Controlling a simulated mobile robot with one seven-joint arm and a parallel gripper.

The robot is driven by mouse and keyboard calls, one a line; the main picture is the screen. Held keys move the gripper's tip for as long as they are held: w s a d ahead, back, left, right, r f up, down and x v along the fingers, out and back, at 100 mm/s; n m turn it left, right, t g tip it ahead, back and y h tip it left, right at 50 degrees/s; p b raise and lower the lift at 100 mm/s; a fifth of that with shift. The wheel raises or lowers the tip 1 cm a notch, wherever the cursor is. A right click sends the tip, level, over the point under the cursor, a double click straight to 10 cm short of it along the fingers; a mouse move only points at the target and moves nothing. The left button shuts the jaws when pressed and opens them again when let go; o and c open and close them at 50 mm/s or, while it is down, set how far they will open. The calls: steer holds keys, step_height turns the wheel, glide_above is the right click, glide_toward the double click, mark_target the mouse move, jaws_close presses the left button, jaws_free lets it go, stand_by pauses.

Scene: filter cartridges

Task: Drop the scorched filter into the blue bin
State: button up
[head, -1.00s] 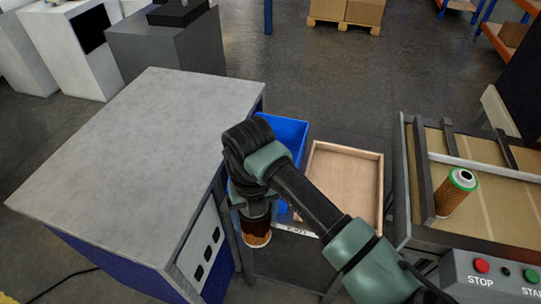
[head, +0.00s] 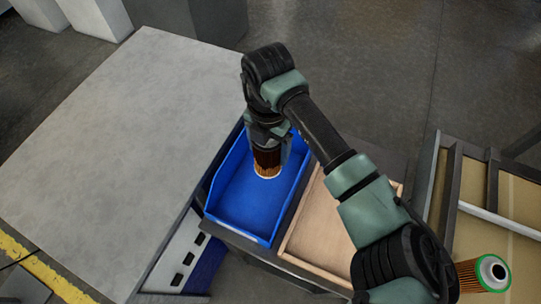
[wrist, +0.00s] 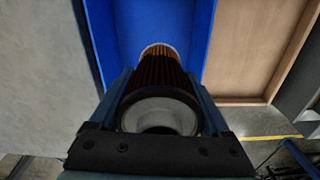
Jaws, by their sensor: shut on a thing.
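A brown pleated filter (head: 267,160), dark over most of its length and lighter at its lower end, hangs from my gripper (head: 270,140). In the wrist view the filter (wrist: 158,80) sits between the two fingers of my gripper (wrist: 160,100), which is shut on it. The blue bin (head: 240,207) is below, and its visible floor is empty. The filter is over the bin in the head view, and the wrist view shows the blue bin (wrist: 120,30) behind it. The gap between filter and bin floor is hard to judge. My arm hides the bin's far right part.
A wooden tray (head: 320,225) stands right of the bin, its visible floor empty. A grey-topped table (head: 110,120) is on the left. A filter with green end rings (head: 480,272) lies at the lower right by a framed conveyor (head: 500,231).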

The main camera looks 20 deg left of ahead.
steer(key=shift+s+f+b, duration=0.1)
steer(key=shift+f+b, duration=0.5)
steer(key=shift+b, duration=0.05)
step_height(320, 180, down, 5)
steer(key=b, duration=0.4)
steer(key=shift+r, duration=0.2)
steer(key=o, duration=1.3)
step_height(320, 180, up, 13)
steer(key=shift+r+b, duration=0.1)
steer(key=shift+b, duration=0.4)
